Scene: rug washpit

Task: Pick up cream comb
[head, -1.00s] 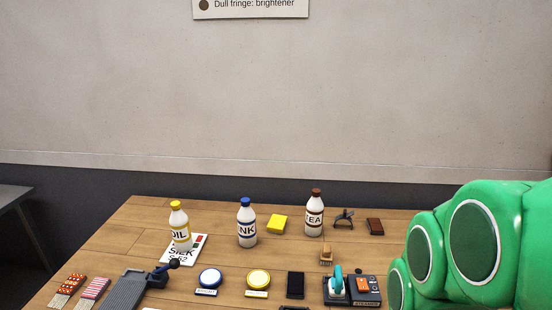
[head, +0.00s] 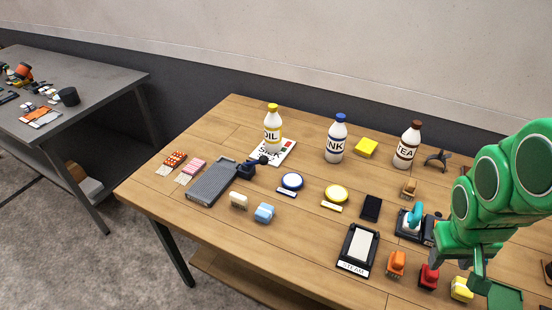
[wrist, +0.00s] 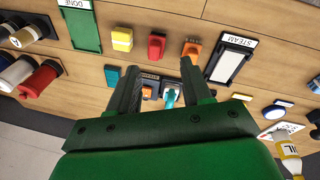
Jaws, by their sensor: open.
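A small cream block (head: 238,200), which I take for the cream comb, lies left of the middle of the wooden table in the head view. It sits beside a light blue block (head: 264,212), to the right of the grey ramp-like board. I cannot make it out surely in the wrist view. My green gripper (head: 478,265) is at the right of the head view, well away from it. In the wrist view my gripper (wrist: 160,82) has its dark fingers apart, with nothing held between them; the steamer (wrist: 150,95) shows beyond them.
Orange (head: 396,263), red (head: 428,277) and yellow (head: 461,288) blocks stand along the front right, beside the STEAM tray (head: 358,250). The grey board (head: 212,183) is left of the cream block. The front left tabletop is bare.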

